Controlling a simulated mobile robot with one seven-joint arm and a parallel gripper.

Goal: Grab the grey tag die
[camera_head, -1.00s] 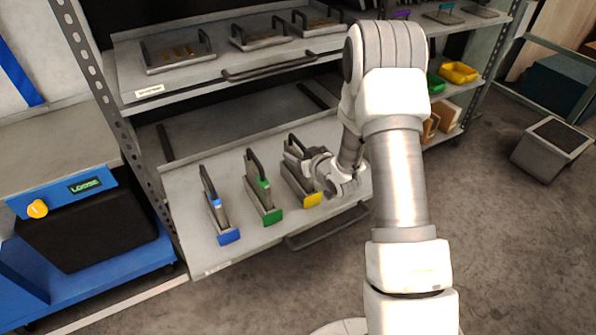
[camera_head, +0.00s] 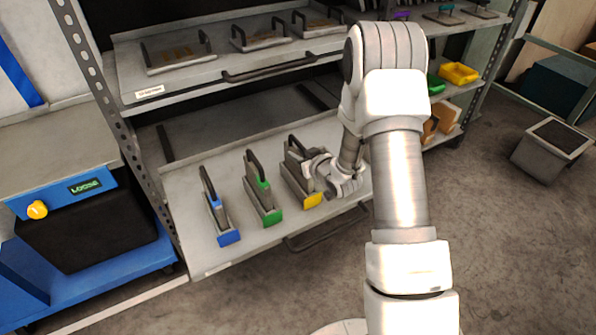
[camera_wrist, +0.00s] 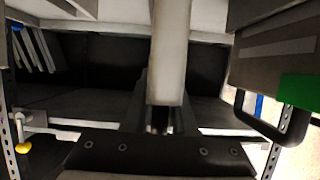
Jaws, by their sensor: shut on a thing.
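I make out no grey tag on any die. On the lower pull-out shelf (camera_head: 183,187) stand a blue-tagged die (camera_head: 227,236), a green-tagged die (camera_head: 269,217) and a yellow-fronted die (camera_head: 312,201), each with a dark upright handle. My gripper (camera_head: 303,157) reaches the yellow-fronted die from the right and covers part of its handle. It is shut on this die, which still rests on the shelf. In the wrist view, a pale upright bar (camera_wrist: 170,50) lies between my dark fingers (camera_wrist: 166,118). The green-tagged die (camera_wrist: 300,90) shows close on the right.
The upper shelf (camera_head: 190,83) holds several flat handled dies. A perforated rack post (camera_head: 100,100) stands left, beside a blue console (camera_head: 70,190) reading LOOSE. Yellow (camera_head: 459,73) and green bins sit at the right. A grey box (camera_head: 552,145) stands on open floor.

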